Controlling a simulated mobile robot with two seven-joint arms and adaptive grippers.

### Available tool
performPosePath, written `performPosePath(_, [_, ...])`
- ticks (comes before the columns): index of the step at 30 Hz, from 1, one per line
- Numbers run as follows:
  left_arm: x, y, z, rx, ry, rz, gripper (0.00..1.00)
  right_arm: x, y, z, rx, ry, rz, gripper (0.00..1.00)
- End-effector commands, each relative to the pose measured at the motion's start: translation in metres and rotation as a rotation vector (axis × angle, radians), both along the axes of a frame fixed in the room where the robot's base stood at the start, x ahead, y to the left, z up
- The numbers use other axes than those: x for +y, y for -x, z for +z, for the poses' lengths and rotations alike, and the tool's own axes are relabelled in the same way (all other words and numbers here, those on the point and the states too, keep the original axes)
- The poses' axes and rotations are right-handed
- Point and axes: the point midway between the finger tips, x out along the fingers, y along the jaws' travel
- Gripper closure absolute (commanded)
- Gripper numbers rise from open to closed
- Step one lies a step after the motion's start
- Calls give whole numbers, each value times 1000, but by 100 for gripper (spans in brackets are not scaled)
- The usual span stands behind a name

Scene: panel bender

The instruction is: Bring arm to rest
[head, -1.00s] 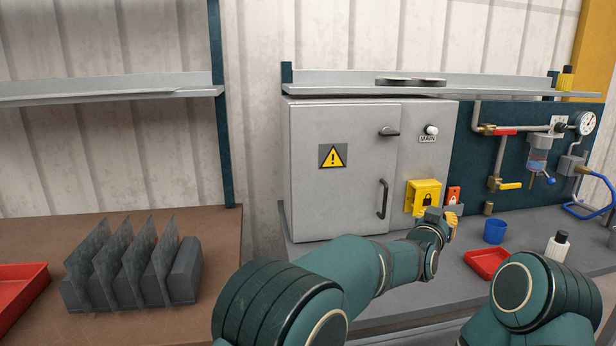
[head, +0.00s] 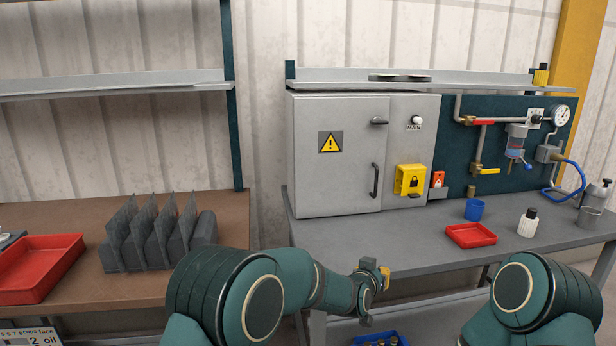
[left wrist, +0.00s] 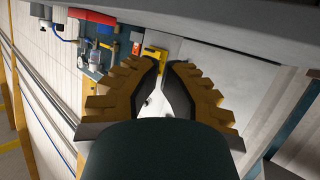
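My left gripper (head: 384,278) is in front of the grey bench, below its front edge in the head view, with its yellow fingers partly visible. In the left wrist view its two yellow-ridged fingers (left wrist: 163,68) stand apart with a narrow gap between them and hold nothing. They point towards the grey cabinet (head: 340,165), apart from it. Part of my right arm shows at the lower right of the head view; its gripper is out of view.
On the grey bench (head: 420,235) are a red tray (head: 470,235), a blue cup (head: 474,209) and a white bottle (head: 528,223). A yellow lock box (head: 410,180) is on the cabinet. A brown bench (head: 120,290) at left carries dark bent parts and a red bin (head: 38,268).

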Motion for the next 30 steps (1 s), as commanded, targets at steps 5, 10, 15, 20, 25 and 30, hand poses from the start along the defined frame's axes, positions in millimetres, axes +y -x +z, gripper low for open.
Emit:
performPosePath(5, [83, 32, -92, 229, -34, 78, 100, 0, 1, 1, 2, 0, 0, 53])
performPosePath(10, [154, 90, -166, 456, -46, 148, 100, 0, 1, 1, 2, 0, 1, 53])
performPosePath(15, [214, 174, -221, 698, -36, 213, 100, 0, 1, 1, 2, 0, 1, 53])
performPosePath(20, [252, 262, -250, 914, -9, 265, 100, 0, 1, 1, 2, 0, 1, 53])
performPosePath(25, [268, 328, -257, 1064, 19, 291, 100, 0, 1, 1, 2, 0, 1, 53])
performPosePath(30, [272, 350, -258, 1114, 31, 300, 100, 0, 1, 1, 2, 0, 1, 53])
